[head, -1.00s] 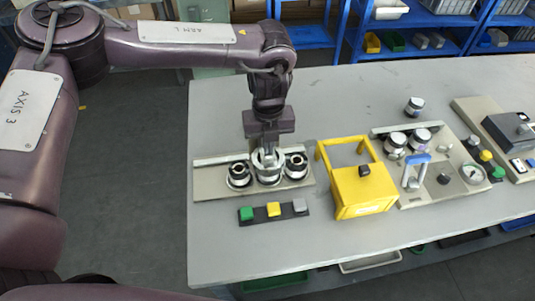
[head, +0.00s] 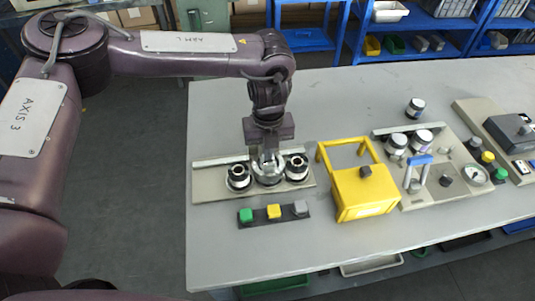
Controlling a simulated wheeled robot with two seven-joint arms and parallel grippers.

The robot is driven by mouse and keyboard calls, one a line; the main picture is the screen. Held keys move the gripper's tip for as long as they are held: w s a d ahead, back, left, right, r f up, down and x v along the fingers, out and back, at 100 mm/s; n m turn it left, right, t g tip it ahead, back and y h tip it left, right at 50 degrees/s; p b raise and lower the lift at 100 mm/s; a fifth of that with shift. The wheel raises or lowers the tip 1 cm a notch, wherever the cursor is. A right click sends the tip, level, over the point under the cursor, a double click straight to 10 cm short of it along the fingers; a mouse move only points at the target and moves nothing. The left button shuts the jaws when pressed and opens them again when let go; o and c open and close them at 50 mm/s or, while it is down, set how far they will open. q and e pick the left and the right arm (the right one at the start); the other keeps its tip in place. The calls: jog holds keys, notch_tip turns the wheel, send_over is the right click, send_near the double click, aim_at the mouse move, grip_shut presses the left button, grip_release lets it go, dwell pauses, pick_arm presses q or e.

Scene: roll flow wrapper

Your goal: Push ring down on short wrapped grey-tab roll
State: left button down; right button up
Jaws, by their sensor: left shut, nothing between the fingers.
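Three short rolls with black and silver tops stand in a row on a beige plate (head: 212,188): a left roll (head: 238,177), a middle roll (head: 267,176) and a right roll (head: 297,168). A strip in front carries a green block (head: 246,215), a yellow block (head: 274,211) and a grey block (head: 300,207); the grey one is in front of the right roll. My left gripper (head: 268,160) is shut and points down at the middle roll's silver ring, partly hiding it. I cannot tell whether it touches. No grey tab is clear on any roll. My right gripper is not in view.
A yellow box with a handle (head: 362,191) stands just right of the plate. Beyond it is a beige station (head: 425,196) with white rolls, a blue-handled lever (head: 416,164) and a gauge (head: 474,174). The table's front and back left are clear.

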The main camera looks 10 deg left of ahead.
pick_arm(q)
notch_tip(320, 180, up, 8)
jog(key=p, duration=0.6)
jog(key=shift+r, duration=0.2)
jog(key=shift+s, duration=0.1)
dwell(0.4)
